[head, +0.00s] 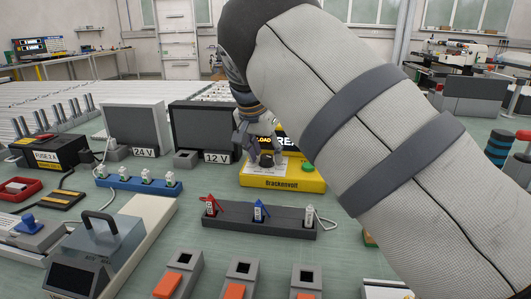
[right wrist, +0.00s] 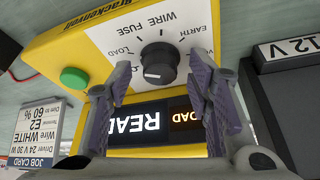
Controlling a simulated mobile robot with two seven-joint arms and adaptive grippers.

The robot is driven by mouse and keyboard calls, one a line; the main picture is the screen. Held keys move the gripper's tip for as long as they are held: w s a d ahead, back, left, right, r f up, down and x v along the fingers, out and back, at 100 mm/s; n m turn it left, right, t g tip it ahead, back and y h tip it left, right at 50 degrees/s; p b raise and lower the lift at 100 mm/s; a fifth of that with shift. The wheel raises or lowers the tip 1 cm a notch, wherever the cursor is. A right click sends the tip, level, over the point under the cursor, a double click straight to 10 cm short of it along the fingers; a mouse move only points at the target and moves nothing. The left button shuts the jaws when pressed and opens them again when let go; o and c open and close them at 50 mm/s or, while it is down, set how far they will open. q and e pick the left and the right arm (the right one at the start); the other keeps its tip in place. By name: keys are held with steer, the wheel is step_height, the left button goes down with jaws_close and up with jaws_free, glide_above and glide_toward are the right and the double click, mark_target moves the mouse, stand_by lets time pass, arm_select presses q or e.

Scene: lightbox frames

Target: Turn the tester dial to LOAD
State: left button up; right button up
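The yellow tester (head: 282,183) stands on the bench in the head view, partly behind my right arm. Its black dial (right wrist: 160,63) shows in the right wrist view, upside down, with LOAD, WIRE, FUSE and EARTH printed around it. I cannot tell for sure which label the dial points at. The display (right wrist: 135,123) reads "READ…", cut off by a finger, with an amber "…OAD" beside it. My right gripper (right wrist: 158,68) is open, its fingers on either side of the dial with gaps showing. It also shows in the head view (head: 258,150). My left gripper is out of view.
A green button (right wrist: 74,78) sits on the tester's face near the dial. The 12 V unit (head: 203,130) stands close left of the tester. A dark holder (head: 260,222) with red, blue and white pieces lies in front. A job card (right wrist: 36,135) is nearby.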

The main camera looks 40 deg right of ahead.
steer(key=shift+r, duration=0.1)
steer(key=v, duration=1.1)
steer(key=shift+a+r, duration=0.2)
steer(key=shift+r, duration=0.15)
